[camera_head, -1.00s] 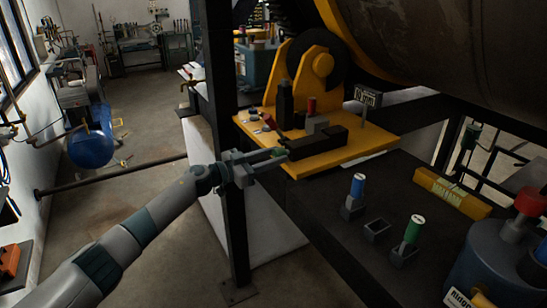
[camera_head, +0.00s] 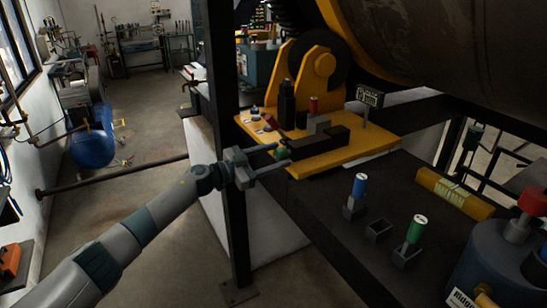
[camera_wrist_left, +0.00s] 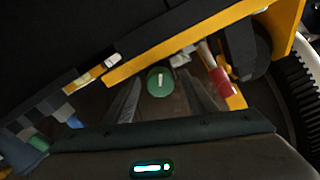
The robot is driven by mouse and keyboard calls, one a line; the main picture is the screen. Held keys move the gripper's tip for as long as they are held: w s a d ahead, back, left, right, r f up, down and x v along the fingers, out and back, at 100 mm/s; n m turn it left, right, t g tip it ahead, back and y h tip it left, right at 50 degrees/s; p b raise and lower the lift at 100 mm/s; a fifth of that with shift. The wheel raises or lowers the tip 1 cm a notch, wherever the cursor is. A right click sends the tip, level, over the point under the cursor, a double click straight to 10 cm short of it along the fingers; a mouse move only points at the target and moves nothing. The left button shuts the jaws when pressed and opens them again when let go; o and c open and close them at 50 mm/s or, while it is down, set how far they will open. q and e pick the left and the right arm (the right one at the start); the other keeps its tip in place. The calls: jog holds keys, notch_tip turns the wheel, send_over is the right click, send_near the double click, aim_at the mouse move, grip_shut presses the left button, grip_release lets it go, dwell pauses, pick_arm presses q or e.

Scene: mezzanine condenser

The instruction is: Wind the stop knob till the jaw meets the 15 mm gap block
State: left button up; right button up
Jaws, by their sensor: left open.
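The green stop knob (camera_head: 283,154) sits at the near left edge of the yellow plate (camera_head: 350,155). My left gripper (camera_head: 281,155) is open, its fingers spread on either side of the knob. In the left wrist view the knob (camera_wrist_left: 160,80), with a white mark on its face, shows between the fingers (camera_wrist_left: 162,96), with space on both sides. A dark stepped block (camera_head: 322,143) lies behind the knob. A grey block (camera_head: 318,124) with a red-handled piece (camera_head: 313,104) stands beyond it. I cannot tell which part is the jaw, nor whether it touches a block.
A blue-topped piece (camera_head: 359,187) and a green-topped piece (camera_head: 416,228) stand in holders on the dark bench, with an empty holder (camera_head: 378,230) between them. A dark post (camera_head: 228,150) rises beside my left wrist. A small millimetre sign (camera_head: 369,97) stands behind the plate.

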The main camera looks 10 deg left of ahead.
pick_arm(q)
jog(key=shift+s+a, duration=0.1)
jog(key=shift+s+a+f, duration=0.1)
jog(key=shift+s+a, duration=0.2)
jog(key=shift+a, duration=0.15)
jog(key=b+v, duration=0.6)
jog(key=v, duration=1)
jog(key=shift+s, duration=0.1)
